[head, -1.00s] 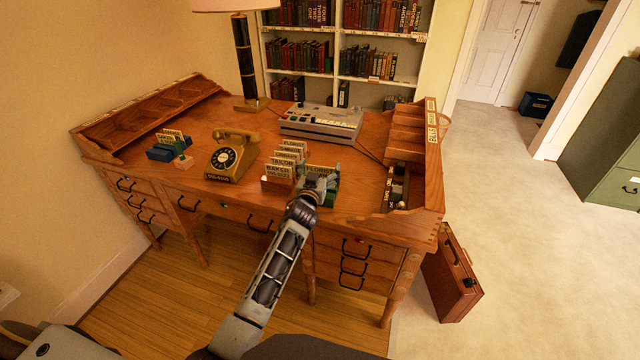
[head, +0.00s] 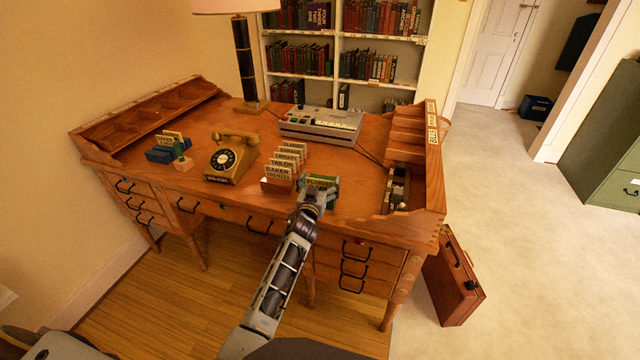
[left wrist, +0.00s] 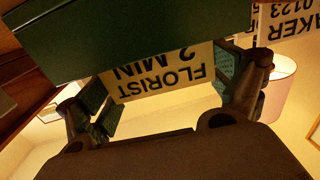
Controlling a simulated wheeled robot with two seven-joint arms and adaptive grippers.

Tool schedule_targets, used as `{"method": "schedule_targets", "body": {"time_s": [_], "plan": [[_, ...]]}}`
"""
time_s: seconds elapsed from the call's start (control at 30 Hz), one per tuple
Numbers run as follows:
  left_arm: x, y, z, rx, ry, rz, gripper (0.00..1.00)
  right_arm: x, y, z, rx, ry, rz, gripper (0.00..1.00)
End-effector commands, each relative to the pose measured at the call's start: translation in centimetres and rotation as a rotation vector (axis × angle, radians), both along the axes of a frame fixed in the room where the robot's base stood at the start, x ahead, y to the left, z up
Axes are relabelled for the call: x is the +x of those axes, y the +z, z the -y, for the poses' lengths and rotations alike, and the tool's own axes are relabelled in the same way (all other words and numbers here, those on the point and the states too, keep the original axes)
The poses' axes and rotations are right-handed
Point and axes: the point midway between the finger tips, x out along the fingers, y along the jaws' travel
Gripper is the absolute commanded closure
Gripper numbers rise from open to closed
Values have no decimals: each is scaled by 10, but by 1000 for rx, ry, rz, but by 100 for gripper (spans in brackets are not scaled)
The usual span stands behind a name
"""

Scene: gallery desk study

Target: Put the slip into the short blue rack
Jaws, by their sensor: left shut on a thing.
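The slip (left wrist: 160,78), a pale card reading "FLORIST 2 MIN", shows upside down in the left wrist view; it also shows in the head view (head: 320,182). My left gripper (head: 315,193) is shut on it, with one finger at each side edge in the left wrist view. A green rack (left wrist: 120,35) covers part of the slip there; I cannot tell if the slip is seated in it or just behind it. The short blue rack (head: 158,156) stands at the desk's left, holding yellow-labelled cards. My right gripper is not in view.
A wooden rack (head: 272,186) with several labelled cards stands just left of my gripper. A yellow telephone (head: 225,162) and a small block (head: 183,163) lie between it and the blue rack. A grey machine (head: 320,124) and a lamp (head: 243,60) stand behind.

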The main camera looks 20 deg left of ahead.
Motion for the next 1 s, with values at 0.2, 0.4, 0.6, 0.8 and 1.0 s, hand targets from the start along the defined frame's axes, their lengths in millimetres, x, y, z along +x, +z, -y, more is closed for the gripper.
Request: {"method": "schedule_targets", "body": {"time_s": [0.2,0.4,0.6,0.8,1.0], "plan": [[0,0,0,0,0,0,20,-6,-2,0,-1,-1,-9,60],[0,-2,0,0,0,0,20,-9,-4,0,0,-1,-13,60],[0,-4,0,0,0,0,20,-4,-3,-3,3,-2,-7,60],[0,-4,0,0,0,0,0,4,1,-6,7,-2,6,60],[0,-4,0,0,0,0,0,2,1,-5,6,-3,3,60]]}}
